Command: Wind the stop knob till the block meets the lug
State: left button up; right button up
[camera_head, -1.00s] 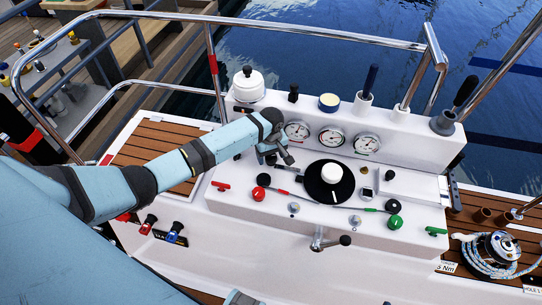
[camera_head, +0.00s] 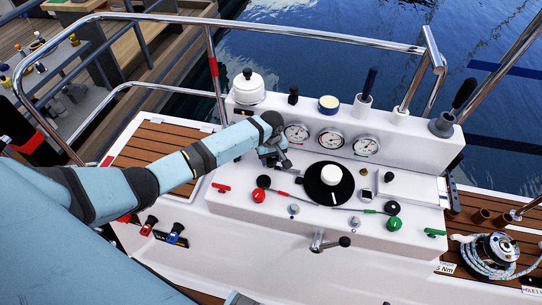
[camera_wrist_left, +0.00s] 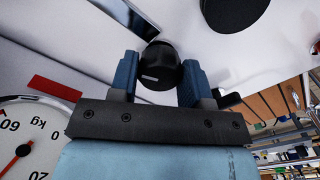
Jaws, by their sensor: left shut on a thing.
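In the left wrist view, the black knob (camera_wrist_left: 160,66) with a short white mark on its side sits between the blue fingers of my left gripper (camera_wrist_left: 158,78), which is shut on it. I take it for the stop knob. In the head view, my left gripper (camera_head: 274,159) is at the left of the console top, below the left gauge, and hides the knob.
The black dial with a white centre knob (camera_head: 331,174) is close to the right of my gripper. Three gauges (camera_head: 331,138) stand behind it. A red knob (camera_head: 258,195), a black knob (camera_head: 263,181), a green knob (camera_head: 394,223) and a crank (camera_head: 328,242) are nearby.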

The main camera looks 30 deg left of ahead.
pick_arm(q)
jog(key=shift+r+m+p, duration=0.2)
jog(key=shift+m+p, duration=0.9)
jog(key=m+p, duration=0.2)
jog(key=m, duration=0.1)
jog(key=shift+m, duration=0.3)
jog(key=shift+f+m+p, duration=0.1)
jog(key=shift+m+p, duration=0.6)
jog(key=shift+m, duration=0.2)
jog(key=m+p, duration=0.1)
jog(key=m, duration=0.1)
jog(key=shift+m, duration=0.4)
jog(key=m+p, duration=0.1)
jog(key=m, duration=0.8)
jog(key=shift+f, duration=0.1)
jog(key=m, duration=0.2)
jog(key=shift+m, duration=0.3)
jog(key=m, duration=0.4)
jog(key=shift+b, duration=0.3)
jog(key=shift+m, duration=0.4)
